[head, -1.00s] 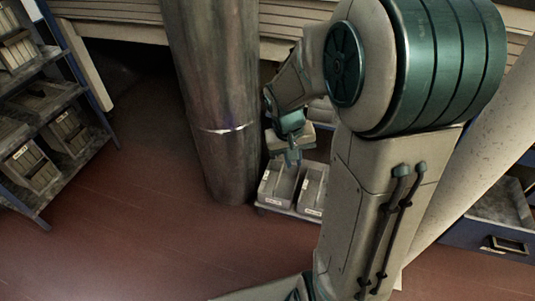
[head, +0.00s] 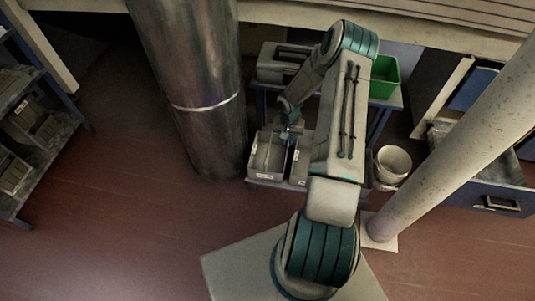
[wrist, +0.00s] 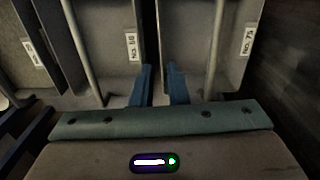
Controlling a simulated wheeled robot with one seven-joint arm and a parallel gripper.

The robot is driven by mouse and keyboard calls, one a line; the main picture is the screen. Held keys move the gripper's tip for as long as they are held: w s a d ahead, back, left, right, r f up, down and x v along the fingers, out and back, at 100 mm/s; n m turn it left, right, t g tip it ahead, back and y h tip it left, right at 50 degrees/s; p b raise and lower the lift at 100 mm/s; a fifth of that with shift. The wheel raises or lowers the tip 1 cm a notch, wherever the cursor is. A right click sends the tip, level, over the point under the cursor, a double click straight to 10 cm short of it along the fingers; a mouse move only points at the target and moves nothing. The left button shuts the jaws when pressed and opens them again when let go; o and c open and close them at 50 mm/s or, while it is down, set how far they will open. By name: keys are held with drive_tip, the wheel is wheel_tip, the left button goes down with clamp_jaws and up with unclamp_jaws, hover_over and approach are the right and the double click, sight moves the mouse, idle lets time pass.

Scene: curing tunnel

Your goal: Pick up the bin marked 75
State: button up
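The bin marked 75 (wrist: 190,50) is a grey bin at the right in the wrist view, with a white label reading No. 75 and a bar along it. A similar grey bin (wrist: 105,40) with another number stands beside it to the left. My gripper (wrist: 161,82) is open, its two blue fingers apart near the adjoining walls of these bins. Nothing shows held between them. In the head view my gripper (head: 290,132) is above the low rack's grey bins (head: 268,157); their labels are too small to read there.
A thick pillar (head: 190,80) stands close left of the bins. A green bin (head: 384,78) and a grey container (head: 275,66) are on the table behind. A white bucket (head: 393,163) and a slanted pale column (head: 450,140) are at the right. Red floor lies open in front.

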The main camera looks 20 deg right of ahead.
wheel_tip(320, 180, down, 10)
drive_tip(key=b, duration=0.3)
drive_tip(key=shift+w, duration=0.15)
drive_tip(key=shift+d+f+b, duration=0.1)
drive_tip(key=shift+f+b, duration=1.45)
drive_tip(key=shift+f, duration=1.1)
clamp_jaws()
drive_tip(key=shift+r, duration=0.1)
